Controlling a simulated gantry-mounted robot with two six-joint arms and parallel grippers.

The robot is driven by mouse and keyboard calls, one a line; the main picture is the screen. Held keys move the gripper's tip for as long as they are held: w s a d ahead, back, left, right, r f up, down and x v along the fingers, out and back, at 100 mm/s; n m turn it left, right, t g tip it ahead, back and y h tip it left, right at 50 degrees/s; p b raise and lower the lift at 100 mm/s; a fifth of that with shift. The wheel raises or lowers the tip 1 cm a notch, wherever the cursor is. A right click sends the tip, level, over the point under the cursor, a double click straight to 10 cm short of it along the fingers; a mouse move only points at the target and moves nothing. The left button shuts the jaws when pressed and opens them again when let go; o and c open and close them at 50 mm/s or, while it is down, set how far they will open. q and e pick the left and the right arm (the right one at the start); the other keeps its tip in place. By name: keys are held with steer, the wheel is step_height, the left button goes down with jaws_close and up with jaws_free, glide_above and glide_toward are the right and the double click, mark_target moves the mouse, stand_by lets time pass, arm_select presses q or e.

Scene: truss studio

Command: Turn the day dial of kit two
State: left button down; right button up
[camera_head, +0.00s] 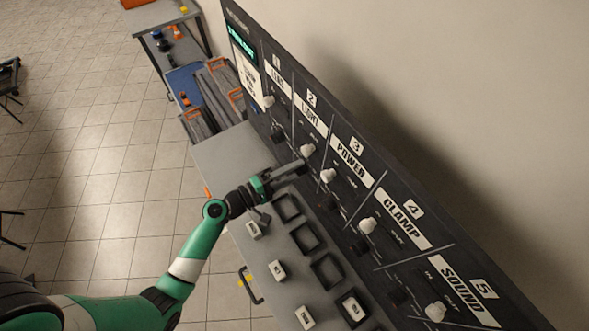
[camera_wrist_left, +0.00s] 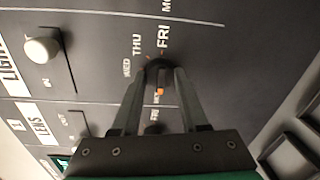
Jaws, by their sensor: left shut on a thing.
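The dark wall panel (camera_head: 345,165) has numbered columns; column 2 is labelled LIGHT (camera_head: 308,117). My left gripper (camera_head: 301,166) reaches the lower part of that column, just below its white knob (camera_head: 307,151). In the left wrist view its fingers (camera_wrist_left: 158,75) are shut on the small dark day dial (camera_wrist_left: 158,68), which has an orange mark (camera_wrist_left: 160,91). The words WED, THU and FRI (camera_wrist_left: 163,35) are printed around the dial. The fingers cover part of the dial and some lettering. In the head view the gripper hides this dial. My right gripper is not in view.
Other columns, LENS, POWER, CLAMP and SOUND, carry similar white knobs (camera_head: 327,175) and dark dials close by. A grey counter (camera_head: 240,150) below the panel has several dark square frames (camera_head: 305,237) and small labelled blocks (camera_head: 277,270). A small green display (camera_head: 242,45) is at the panel's far end.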

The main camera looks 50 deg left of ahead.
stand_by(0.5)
arm_select(q)
steer(key=shift+c, duration=2.1)
jaws_free()
